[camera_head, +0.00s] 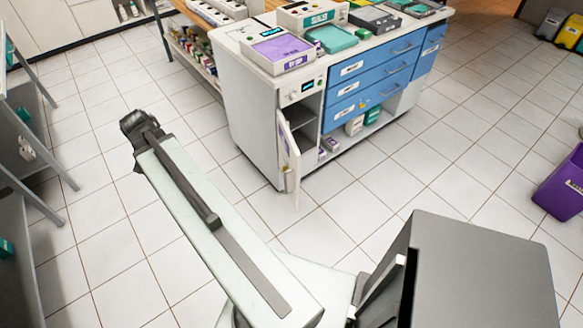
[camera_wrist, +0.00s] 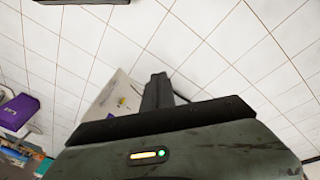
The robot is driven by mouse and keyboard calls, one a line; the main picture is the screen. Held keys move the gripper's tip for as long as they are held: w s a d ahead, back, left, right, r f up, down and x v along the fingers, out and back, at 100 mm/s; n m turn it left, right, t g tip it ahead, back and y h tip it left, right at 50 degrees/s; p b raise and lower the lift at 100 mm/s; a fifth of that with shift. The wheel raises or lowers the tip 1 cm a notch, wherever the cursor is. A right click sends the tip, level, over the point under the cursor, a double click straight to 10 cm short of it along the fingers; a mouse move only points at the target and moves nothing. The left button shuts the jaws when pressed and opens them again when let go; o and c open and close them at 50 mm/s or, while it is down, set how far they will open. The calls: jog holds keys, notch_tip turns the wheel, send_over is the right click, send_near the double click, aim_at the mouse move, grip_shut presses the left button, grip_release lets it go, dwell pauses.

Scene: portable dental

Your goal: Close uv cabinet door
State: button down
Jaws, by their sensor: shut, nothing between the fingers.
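The UV cabinet (camera_head: 262,125) is a white compartment at the left end of the counter unit, with a small display above its opening. Its white door (camera_head: 288,150) stands open, swung out toward me, and shows the dark inside (camera_head: 303,115). My gripper (camera_head: 138,122) is at the far end of my arm, left of the cabinet and apart from the door. Its fingers are hard to make out there. In the wrist view my gripper (camera_wrist: 157,90) has its dark fingers together with nothing between them. A pale panel shows behind them; I cannot tell whether it is the door.
Blue drawers (camera_head: 370,82) fill the counter unit's right part, with boxes on a shelf below. Devices and trays stand on top. A purple bin (camera_head: 562,185) is at the right. A grey table frame (camera_head: 30,165) stands at the left. Tiled floor between arm and cabinet is clear.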

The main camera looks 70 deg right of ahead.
jog(key=s+d+f+m+g+b, duration=0.1)
jog(key=s+d+f+m+b, duration=0.15)
jog(key=s+d+m, duration=0.8)
jog(key=m+g+b, duration=0.2)
jog(key=m+b, duration=0.1)
jog(key=b, duration=0.7)
send_over(296, 170)
jog(key=w+a, duration=0.1)
jog(key=w, duration=0.1)
jog(key=shift+f, duration=5.15)
jog(key=shift+s+a+h, duration=0.1)
jog(key=shift+a+h, duration=0.05)
jog(key=shift+h, duration=0.15)
